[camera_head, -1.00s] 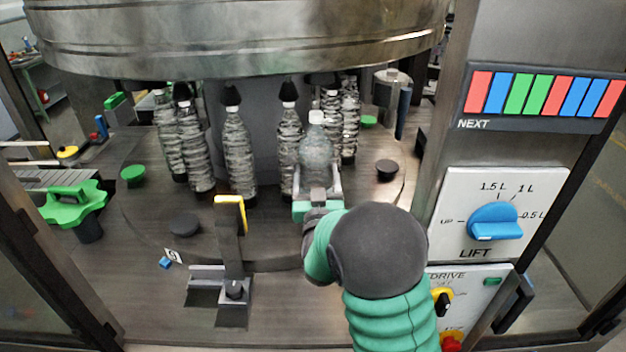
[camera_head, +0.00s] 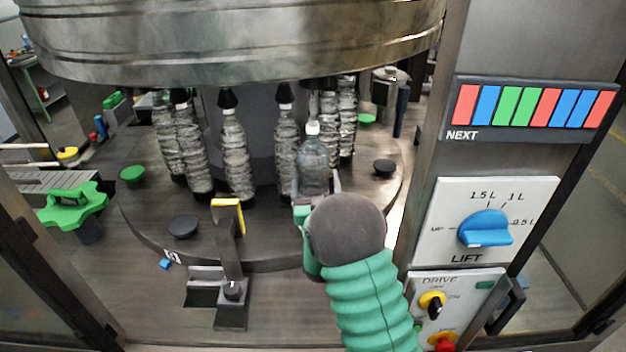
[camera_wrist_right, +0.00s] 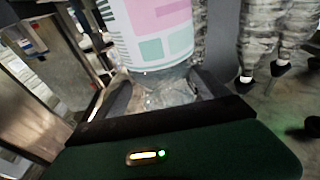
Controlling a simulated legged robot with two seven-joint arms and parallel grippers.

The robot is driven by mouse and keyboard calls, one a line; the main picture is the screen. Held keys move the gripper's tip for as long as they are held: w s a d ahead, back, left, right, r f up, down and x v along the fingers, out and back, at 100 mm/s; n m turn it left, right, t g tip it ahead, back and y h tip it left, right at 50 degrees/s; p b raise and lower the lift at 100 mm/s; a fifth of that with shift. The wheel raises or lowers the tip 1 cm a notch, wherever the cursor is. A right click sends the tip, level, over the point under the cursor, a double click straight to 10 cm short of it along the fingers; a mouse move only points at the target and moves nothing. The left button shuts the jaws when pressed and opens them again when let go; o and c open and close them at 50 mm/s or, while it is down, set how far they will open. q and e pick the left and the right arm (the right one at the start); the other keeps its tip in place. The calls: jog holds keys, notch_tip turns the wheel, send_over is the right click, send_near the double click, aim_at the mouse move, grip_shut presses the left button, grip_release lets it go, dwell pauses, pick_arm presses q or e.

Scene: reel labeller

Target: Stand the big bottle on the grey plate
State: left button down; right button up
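The big bottle (camera_head: 313,168) is clear with a white cap and stands upright at the front right of the round table. My right gripper (camera_head: 318,198) has its fingers on either side of it. In the right wrist view, the gripper (camera_wrist_right: 163,92) is shut on the bottle's clear part, near a white label with pink and green blocks (camera_wrist_right: 160,30). The bottle's base is hidden behind my gripper, so I cannot tell what is under it. Dark grey round plates show at the front left (camera_head: 183,227) and right (camera_head: 384,166). My left gripper is out of view.
Green plates sit at the left (camera_head: 132,173) and back right (camera_head: 367,119). A yellow-topped bracket (camera_head: 228,215) stands in front. The panel with a blue LIFT knob (camera_head: 484,228) stands close at the right.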

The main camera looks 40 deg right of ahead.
jog(key=shift+o, duration=0.5)
jog(key=shift+s, duration=0.1)
jog(key=shift+a+r, duration=0.1)
jog(key=shift+a, duration=0.4)
jog(key=b+v, duration=0.4)
jog(key=v, duration=0.7)
jog(key=w+a+f+n+g+y, duration=0.2)
jog(key=a+f+n+g+y, duration=0.1)
jog(key=a+f+y, duration=0.6)
jog(key=s+a+f+n+g+y, duration=0.1)
jog(key=s+a+f, duration=0.1)
jog(key=a, duration=0.1)
jog(key=s+a+f+g+y, duration=0.1)
jog(key=s+a+f+g, duration=0.1)
jog(key=f, duration=0.1)
jog(key=s+a+f+n+g+y, duration=0.1)
jog(key=s+a+f+g, duration=0.1)
jog(key=a, duration=0.1)
jog(key=shift+s+a+f+n, duration=0.15)
jog(key=shift+a+f+n, duration=0.15)
jog(key=shift+a+f, duration=0.1)
jog(key=s+a+f+n+g, duration=0.2)
jog(key=s+g, duration=0.3)
jog(key=s, duration=0.5)
jog(key=shift+a+y, duration=0.4)
jog(key=shift+a, duration=0.2)
